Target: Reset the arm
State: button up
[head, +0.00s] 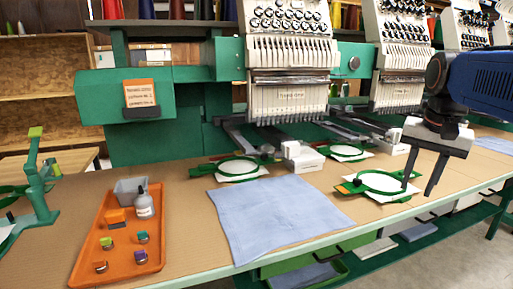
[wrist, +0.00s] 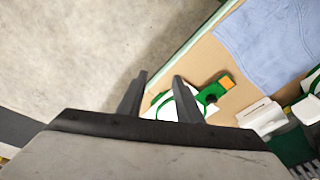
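My gripper (head: 424,172) is on the right in the head view, hanging from the blue arm with its two dark fingers pointing down. The fingers stand apart with nothing between them. It is near the table's front edge, close to a green embroidery hoop (head: 380,181) with white cloth; whether it is above or in front of the hoop I cannot tell. In the wrist view the two fingertips of my gripper (wrist: 160,78) are apart, and part of the green hoop frame (wrist: 212,92) shows just beyond them.
A blue cloth (head: 275,213) lies flat mid-table. An orange tray (head: 90,258) at left holds a grey bin, a bottle and several small coloured pieces. Embroidery machines (head: 290,50) line the back. Another hoop (head: 238,167) lies behind the cloth. The floor (wrist: 80,50) in front is clear.

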jog(key=s+a+f+n+t, duration=0.1)
jog(key=s+a+f+n, duration=0.2)
jog(key=s+f, duration=0.4)
jog(key=s+a+f+n+t, duration=0.1)
jog(key=s+a+f+n, duration=0.3)
jog(key=f, duration=0.9)
jog(key=s+a, duration=0.2)
jog(key=s, duration=0.2)
jog(key=shift+a+n+t+y, duration=0.3)
jog(key=shift+r, duration=0.1)
jog(key=shift+c, duration=0.5)
